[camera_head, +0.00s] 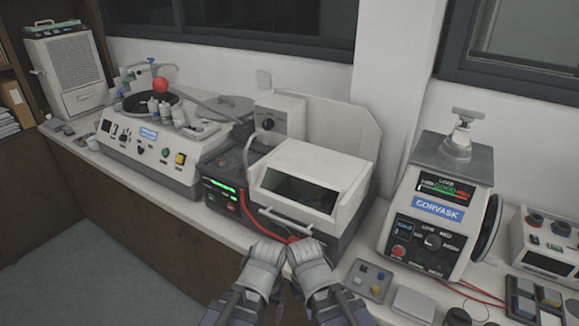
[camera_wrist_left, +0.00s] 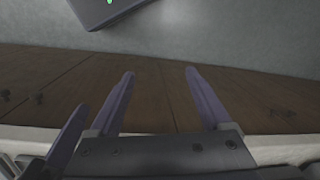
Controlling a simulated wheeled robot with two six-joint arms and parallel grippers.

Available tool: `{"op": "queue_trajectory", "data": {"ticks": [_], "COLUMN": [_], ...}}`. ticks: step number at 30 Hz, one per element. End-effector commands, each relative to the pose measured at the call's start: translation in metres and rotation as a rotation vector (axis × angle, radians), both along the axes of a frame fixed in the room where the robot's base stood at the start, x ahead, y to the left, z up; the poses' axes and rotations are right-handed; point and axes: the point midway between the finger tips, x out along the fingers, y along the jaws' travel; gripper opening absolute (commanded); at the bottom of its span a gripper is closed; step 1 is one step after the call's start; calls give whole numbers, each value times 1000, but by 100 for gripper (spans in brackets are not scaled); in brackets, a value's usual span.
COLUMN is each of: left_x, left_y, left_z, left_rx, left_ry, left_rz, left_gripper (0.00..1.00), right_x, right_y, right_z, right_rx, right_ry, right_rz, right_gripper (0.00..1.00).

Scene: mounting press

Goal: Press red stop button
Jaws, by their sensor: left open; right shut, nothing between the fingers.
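Several red buttons show in the head view. The GORVASK machine (camera_head: 432,215) at the right has a red button (camera_head: 398,251) at the lower left of its dark panel, left of a knob. The hooded machine (camera_head: 300,175) in the middle has a red button (camera_head: 231,207) under its green display. My left gripper (camera_head: 260,272) and right gripper (camera_head: 312,272) are side by side at the bottom, in front of the hooded machine and left of the GORVASK machine. In the left wrist view the left gripper (camera_wrist_left: 159,78) has two spread purple fingers with nothing between them. The right fingertips are not clear.
A polisher (camera_head: 150,145) with bottles stands at the left. A grey button box (camera_head: 368,280), a pale block (camera_head: 413,303) and red cables (camera_head: 468,290) lie on the counter before the GORVASK machine. A control unit (camera_head: 545,245) stands at the far right. Grey floor (camera_head: 85,270) is open.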

Motion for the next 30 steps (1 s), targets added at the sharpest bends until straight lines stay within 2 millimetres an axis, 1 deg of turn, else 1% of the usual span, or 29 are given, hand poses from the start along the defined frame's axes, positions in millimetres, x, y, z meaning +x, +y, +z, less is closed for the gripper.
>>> {"op": "queue_trajectory", "data": {"ticks": [1,2,21,30], "left_x": [0,0,0,0], "left_y": [0,0,0,0], "left_z": [0,0,0,0], "left_rx": [0,0,0,0], "left_ry": [0,0,0,0], "left_rz": [0,0,0,0], "left_gripper": [75,72,0,0], "right_x": [0,0,0,0], "right_y": [0,0,0,0], "right_z": [0,0,0,0], "right_rx": [0,0,0,0], "right_ry": [0,0,0,0], "right_rz": [0,0,0,0], "right_gripper": [0,0,0,0]}}
